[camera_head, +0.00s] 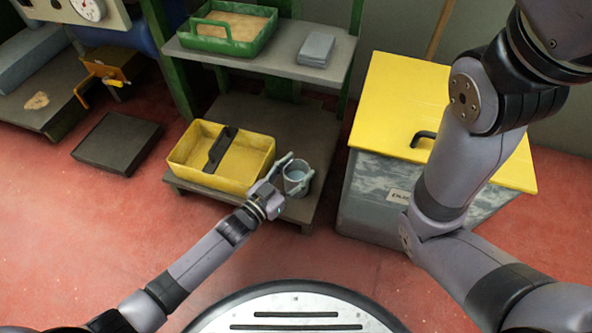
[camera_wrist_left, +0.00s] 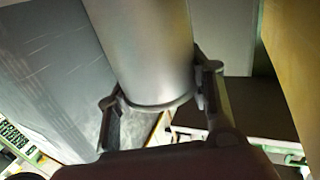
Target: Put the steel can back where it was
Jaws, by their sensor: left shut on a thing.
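The steel can (camera_head: 296,176) is a small grey open-topped cylinder. In the head view it appears over the right front part of the lower shelf (camera_head: 297,208), just right of the yellow tote (camera_head: 255,172). My left gripper (camera_head: 286,176) is shut on it, one finger on each side. In the left wrist view the can (camera_wrist_left: 150,45) fills the top middle between the fingers of my left gripper (camera_wrist_left: 158,88). I cannot tell whether its base touches the shelf. My right arm is in view at the right, but its gripper is not.
The upper shelf (camera_head: 262,63) holds a green tote (camera_head: 213,45) and a grey stack (camera_head: 316,49). A yellow-lidded grey bin (camera_head: 372,203) stands close on the right. A dark low platform (camera_head: 117,143) lies at the left. Red floor (camera_head: 90,230) is clear in front.

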